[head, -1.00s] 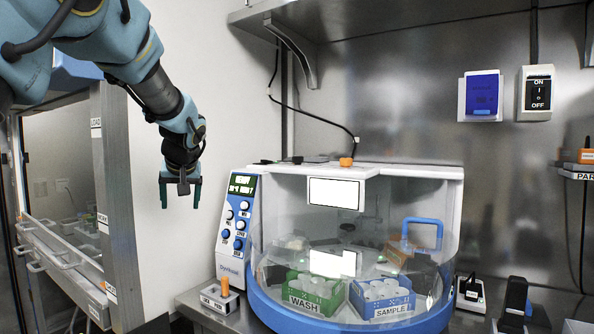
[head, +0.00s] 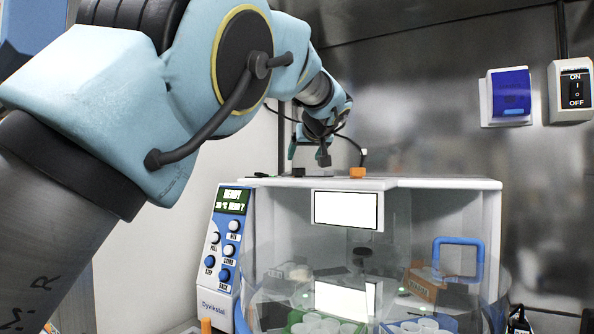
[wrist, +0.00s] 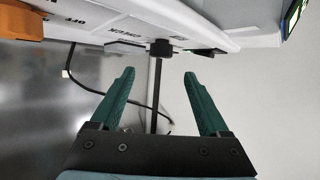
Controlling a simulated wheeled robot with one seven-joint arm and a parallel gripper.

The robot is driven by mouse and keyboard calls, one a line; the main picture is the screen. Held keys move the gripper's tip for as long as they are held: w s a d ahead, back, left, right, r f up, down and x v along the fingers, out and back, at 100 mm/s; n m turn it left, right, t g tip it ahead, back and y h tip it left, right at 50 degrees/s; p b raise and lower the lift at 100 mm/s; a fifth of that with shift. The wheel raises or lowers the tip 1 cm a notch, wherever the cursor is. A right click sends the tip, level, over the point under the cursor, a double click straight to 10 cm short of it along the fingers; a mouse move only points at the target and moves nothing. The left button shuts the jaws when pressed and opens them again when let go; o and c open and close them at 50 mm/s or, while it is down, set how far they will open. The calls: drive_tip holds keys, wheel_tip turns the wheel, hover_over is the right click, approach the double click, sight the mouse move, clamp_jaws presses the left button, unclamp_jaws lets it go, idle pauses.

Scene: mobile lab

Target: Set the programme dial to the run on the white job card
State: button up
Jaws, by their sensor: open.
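The bench machine has a control panel (head: 226,255) on its left side, with a lit green screen (head: 233,200) and several white and blue knobs or buttons. A blank-looking white rectangle (head: 346,208) is on its front; no writing on it is readable, so I cannot tell whether it is the job card. My gripper (head: 308,156) is above or behind the machine's top. In the wrist view my gripper (wrist: 159,74) is open and empty, with a black knob-like part (wrist: 160,47) on the machine beyond the fingertips, apart from them. I cannot tell whether this is the programme dial.
An orange block (head: 357,173) sits on the machine's top. Lettering including "OFF" and "CHECK" (wrist: 112,29) shows there in the wrist view. A cable (wrist: 140,107) hangs behind the fingers. A blue wall box (head: 508,95) and an ON/OFF switch (head: 575,90) are at right.

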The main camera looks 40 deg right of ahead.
sight(299, 172)
drive_tip(key=p+x, duration=0.3)
drive_tip(key=x, duration=0.6)
drive_tip(key=shift+w+d+f+p, duration=0.1)
drive_tip(key=shift+w+f+p, duration=0.1)
drive_tip(key=shift+w+p, duration=0.1)
clamp_jaws()
